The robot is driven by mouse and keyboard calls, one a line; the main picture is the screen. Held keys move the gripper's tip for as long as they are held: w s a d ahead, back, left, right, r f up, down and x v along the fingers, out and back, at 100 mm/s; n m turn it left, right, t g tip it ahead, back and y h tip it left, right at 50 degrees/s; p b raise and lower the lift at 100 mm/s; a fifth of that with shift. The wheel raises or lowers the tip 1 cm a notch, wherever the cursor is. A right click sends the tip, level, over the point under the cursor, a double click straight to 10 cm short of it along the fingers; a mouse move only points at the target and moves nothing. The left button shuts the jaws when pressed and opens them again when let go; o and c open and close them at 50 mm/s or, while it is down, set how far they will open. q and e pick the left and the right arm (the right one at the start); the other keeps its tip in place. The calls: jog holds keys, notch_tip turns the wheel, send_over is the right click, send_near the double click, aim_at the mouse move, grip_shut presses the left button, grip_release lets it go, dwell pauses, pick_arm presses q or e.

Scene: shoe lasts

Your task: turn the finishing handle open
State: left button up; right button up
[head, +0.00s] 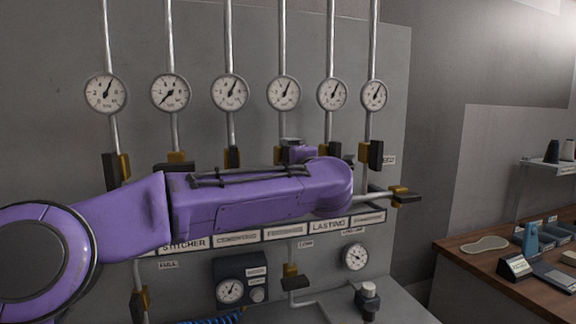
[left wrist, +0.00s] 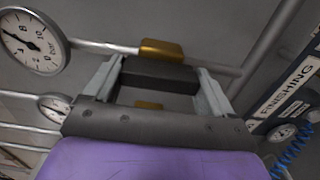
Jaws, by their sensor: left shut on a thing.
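The held handle is a dark bar (left wrist: 160,74) next to a brass valve body (left wrist: 162,49) on a steel pipe, in the left wrist view. It looks lined up with the pipe. A FINISHING label (left wrist: 287,86) shows at the right of that view. My left gripper (left wrist: 160,88) has a finger at each end of the bar and is shut on it. In the head view my purple left arm hides most of the gripper and handle; part of the gripper (head: 303,153) shows above the forearm. My right gripper is out of view.
Several gauges line the panel; the fourth gauge (head: 283,92) points up and slightly right. A neighbouring handle (head: 176,168) lies crosswise, and its gauge (head: 170,92) points lower left. A side valve (head: 403,196) sticks out right of my wrist. A wooden bench (head: 455,259) stands at the right.

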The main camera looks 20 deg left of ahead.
pick_arm(q)
jog(key=shift+a+r, duration=0.1)
jog(key=shift+r, duration=0.3)
jog(key=o, duration=0.9)
jog(key=shift+c, duration=0.2)
jog(key=shift+w+f, duration=0.2)
jog(key=shift+f, duration=0.05)
jog(key=shift+s+f, duration=0.1)
jog(key=b+v, duration=0.3)
jog(key=v, duration=0.7)
jog(key=shift+d+b, duration=0.25)
jog(key=shift+b, duration=0.1)
jog(key=shift+s, duration=0.15)
